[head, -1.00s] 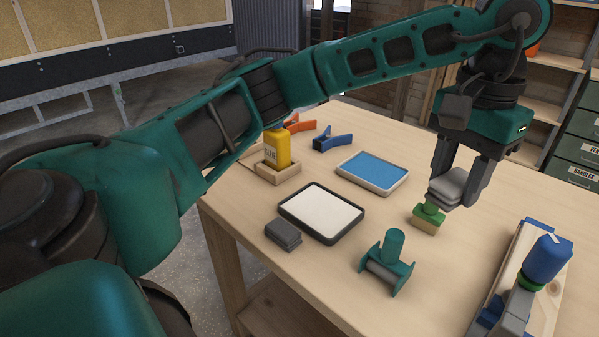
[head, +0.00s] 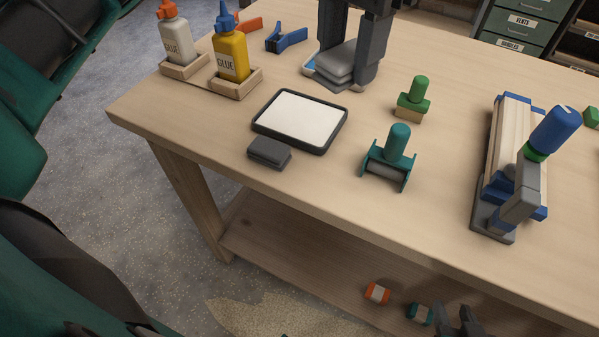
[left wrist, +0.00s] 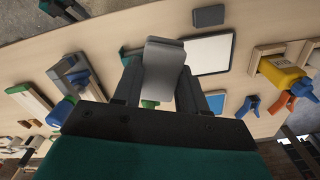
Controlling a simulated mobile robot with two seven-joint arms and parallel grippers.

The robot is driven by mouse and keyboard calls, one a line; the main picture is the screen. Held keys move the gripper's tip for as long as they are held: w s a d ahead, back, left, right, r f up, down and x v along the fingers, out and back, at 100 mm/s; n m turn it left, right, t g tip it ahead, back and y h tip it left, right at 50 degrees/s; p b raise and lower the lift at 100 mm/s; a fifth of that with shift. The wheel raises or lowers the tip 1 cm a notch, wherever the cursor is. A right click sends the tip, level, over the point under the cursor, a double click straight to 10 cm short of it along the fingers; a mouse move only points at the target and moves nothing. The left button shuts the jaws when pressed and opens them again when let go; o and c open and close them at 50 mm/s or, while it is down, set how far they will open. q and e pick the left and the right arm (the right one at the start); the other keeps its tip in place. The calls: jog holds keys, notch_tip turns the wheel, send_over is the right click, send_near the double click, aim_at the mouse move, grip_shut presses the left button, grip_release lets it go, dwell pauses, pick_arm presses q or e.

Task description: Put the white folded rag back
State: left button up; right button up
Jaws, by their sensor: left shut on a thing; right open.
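My left gripper (head: 345,68) is shut on the folded rag (head: 337,60), which looks pale grey, in the head view. In the left wrist view the rag (left wrist: 163,70) sits between the two fingers. In the head view it is in front of the blue-padded tray (head: 309,66), which the gripper and rag mostly hide. I cannot tell how far the rag is above the tray or table. A dark grey folded rag (head: 269,153) lies by the near left corner of the dark-rimmed white-padded tray (head: 255,123). My right gripper (head: 460,322) is open and low at the bottom edge.
Two glue bottles stand in wooden holders at the left, one white (head: 175,38) and one yellow (head: 231,55). A blue clamp (head: 287,40) lies behind. A green stamp (head: 414,98), a teal roller (head: 389,160) and a wood-and-blue fixture (head: 515,160) occupy the right. The table's front strip is clear.

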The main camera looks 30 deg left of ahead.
pick_arm(q)
jog(key=shift+s+a, duration=0.3)
jog(key=shift+a, duration=0.15)
jog(key=shift+s+a+f, duration=0.1)
jog(key=shift+f, duration=0.2)
jog(key=b, duration=0.1)
send_over(323, 183)
notch_tip(323, 183, down, 15)
jog(key=shift+r, duration=0.2)
jog(key=shift+f, duration=2.4)
pick_arm(e)
jog(key=shift+w+a+f, duration=0.1)
jog(key=shift+a+f, duration=0.05)
jog(key=shift+a, duration=0.25)
jog(key=shift+w+a+f, duration=0.1)
jog(key=shift+a+f, duration=0.05)
jog(key=shift+a, duration=0.25)
